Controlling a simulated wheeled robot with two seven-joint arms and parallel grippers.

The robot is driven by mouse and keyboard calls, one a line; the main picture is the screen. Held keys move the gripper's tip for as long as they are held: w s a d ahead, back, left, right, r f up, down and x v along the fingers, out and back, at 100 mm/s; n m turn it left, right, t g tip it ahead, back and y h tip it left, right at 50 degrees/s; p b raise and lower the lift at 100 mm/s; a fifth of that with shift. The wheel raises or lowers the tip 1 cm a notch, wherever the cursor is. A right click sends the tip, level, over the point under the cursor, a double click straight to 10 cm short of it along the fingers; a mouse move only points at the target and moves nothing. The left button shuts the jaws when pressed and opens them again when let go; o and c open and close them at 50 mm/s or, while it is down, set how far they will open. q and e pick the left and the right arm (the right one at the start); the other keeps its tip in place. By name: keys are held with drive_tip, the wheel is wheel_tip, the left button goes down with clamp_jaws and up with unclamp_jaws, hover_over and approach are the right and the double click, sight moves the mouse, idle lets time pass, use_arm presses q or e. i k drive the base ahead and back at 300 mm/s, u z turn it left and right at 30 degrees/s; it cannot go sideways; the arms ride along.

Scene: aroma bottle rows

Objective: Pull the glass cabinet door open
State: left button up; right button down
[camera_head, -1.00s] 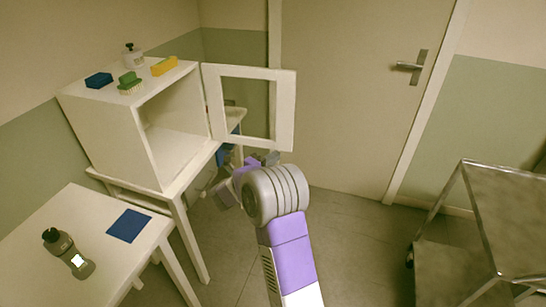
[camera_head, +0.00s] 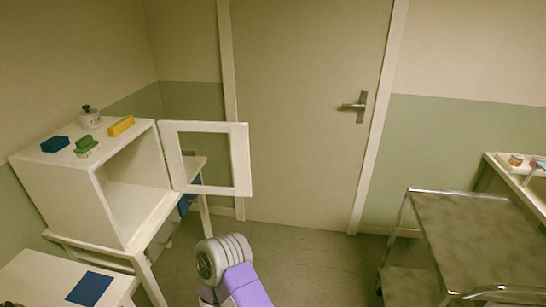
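The white cabinet (camera_head: 62,196) stands on a white table at the left. Its glass door (camera_head: 242,160), a white frame around a clear pane, stands wide open, swung out to the right of the box. The cabinet's inside (camera_head: 135,190) looks empty in the part that shows. One of my arms, purple and grey, rises from the bottom edge below the door. Its gripper is not visible, and no hand shows on the door frame. My other arm is out of the picture.
A blue sponge (camera_head: 55,144), green brush (camera_head: 86,147), yellow block (camera_head: 121,126) and bottle (camera_head: 90,117) stand on the cabinet. A blue cloth (camera_head: 90,289) lies on the near table (camera_head: 40,270). A metal cart (camera_head: 480,240) stands at the right. Floor between is clear.

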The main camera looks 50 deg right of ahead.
sight(239, 132)
drive_tip(key=z, duration=0.25)
drive_tip(key=k, duration=0.4)
drive_tip(key=z, duration=1.8)
drive_tip(key=i, duration=1.45)
drive_tip(key=u, duration=0.6)
drive_tip(key=i, duration=1.05)
drive_tip(key=u, duration=1.05)
